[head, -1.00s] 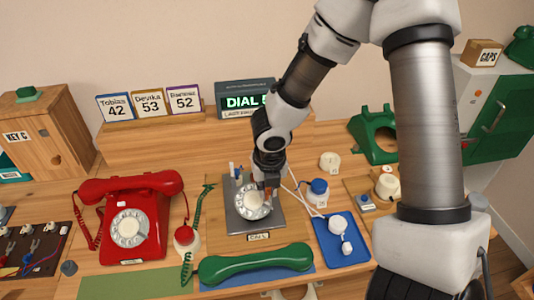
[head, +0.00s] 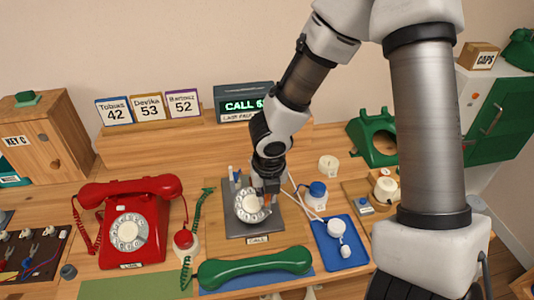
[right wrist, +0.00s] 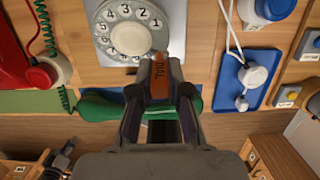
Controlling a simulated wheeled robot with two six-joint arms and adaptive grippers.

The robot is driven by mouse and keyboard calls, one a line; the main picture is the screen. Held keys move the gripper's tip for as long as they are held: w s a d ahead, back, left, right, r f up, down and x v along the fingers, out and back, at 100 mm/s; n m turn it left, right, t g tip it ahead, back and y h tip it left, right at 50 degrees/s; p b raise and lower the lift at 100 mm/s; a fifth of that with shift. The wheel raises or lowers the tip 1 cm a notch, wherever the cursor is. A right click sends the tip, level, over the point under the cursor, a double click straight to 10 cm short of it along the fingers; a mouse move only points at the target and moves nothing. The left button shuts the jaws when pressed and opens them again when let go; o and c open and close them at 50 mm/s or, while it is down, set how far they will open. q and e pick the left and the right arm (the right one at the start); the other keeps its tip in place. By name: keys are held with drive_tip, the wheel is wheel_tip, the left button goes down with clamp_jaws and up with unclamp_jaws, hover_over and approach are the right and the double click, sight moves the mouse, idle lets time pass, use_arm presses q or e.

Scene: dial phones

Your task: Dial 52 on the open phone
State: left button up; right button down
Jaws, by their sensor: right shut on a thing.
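The open phone (head: 235,228) is a grey plate with a white rotary dial (head: 250,204) on it, near the middle of the bench. In the right wrist view the dial (right wrist: 128,36) shows its numbers around the rim. My right gripper (head: 269,186) is over the dial's right side. It is shut on an orange-brown stick (right wrist: 159,82) marked DIAL, pointing at the dial's lower right edge. I cannot tell whether the tip touches. The phone's green handset (head: 255,267) lies in front of it. My left gripper does not show in the head view.
A red phone (head: 127,222) stands to the left, with a red-topped white piece (head: 183,240) beside it. A blue tray (head: 350,253) with a white item and a blue-capped jar (head: 317,191) are to the right. A lit sign (head: 243,104) stands behind.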

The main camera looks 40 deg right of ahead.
wheel_tip(320, 180, up, 6)
drive_tip(key=s+a+p, duration=0.1)
drive_tip(key=s+p, duration=0.1)
drive_tip(key=p, duration=0.3)
drive_tip(key=shift+s+a+r, duration=0.2)
drive_tip(key=shift+s+a, duration=0.05)
idle(1.2)
